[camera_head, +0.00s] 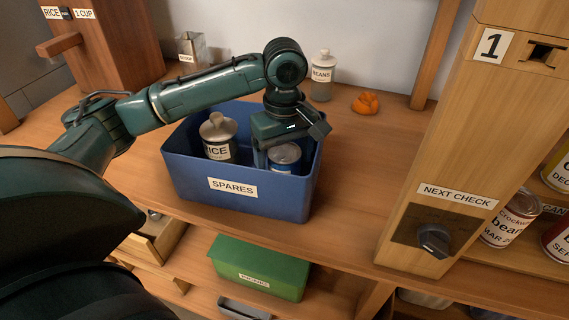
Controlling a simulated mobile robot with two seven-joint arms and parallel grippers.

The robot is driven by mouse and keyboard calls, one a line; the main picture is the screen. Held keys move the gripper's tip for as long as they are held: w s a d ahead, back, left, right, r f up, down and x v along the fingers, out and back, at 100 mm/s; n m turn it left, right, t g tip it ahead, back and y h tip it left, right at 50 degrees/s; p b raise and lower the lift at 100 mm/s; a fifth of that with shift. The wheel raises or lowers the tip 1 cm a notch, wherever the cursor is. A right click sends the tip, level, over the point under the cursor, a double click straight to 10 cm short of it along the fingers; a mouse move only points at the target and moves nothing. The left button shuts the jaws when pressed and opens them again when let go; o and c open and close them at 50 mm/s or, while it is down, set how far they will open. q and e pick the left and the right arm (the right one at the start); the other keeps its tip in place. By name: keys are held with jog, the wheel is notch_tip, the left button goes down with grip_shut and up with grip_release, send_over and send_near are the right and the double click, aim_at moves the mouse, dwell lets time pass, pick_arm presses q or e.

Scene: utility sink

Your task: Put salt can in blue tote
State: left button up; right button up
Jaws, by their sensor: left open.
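The blue tote (180,180) with a "SPARES" label stands on the wooden counter. Inside its right part is a blue can with a silver lid (285,155), which looks upright; its label cannot be read, so I cannot confirm that it is the salt can. A jar marked "RICE" (218,138) stands in the tote to the left of the can. My left gripper (287,145) is open, reaching down into the tote from above, with its fingers around or close to the can's top. The can's lower part is hidden by the tote wall. My right gripper is not in view.
A beans jar (321,78) and an orange object (365,103) stand behind the tote. A wooden dispenser post with a knob (434,240) rises at right, near shelved cans (510,218). A green box (258,268) sits below. The counter right of the tote is clear.

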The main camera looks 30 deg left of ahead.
pick_arm(q)
notch_tip(320, 180, up, 9)
jog(key=shift+f+p, duration=0.1)
jog(key=shift+p, duration=0.4)
jog(key=shift+r, duration=0.5)
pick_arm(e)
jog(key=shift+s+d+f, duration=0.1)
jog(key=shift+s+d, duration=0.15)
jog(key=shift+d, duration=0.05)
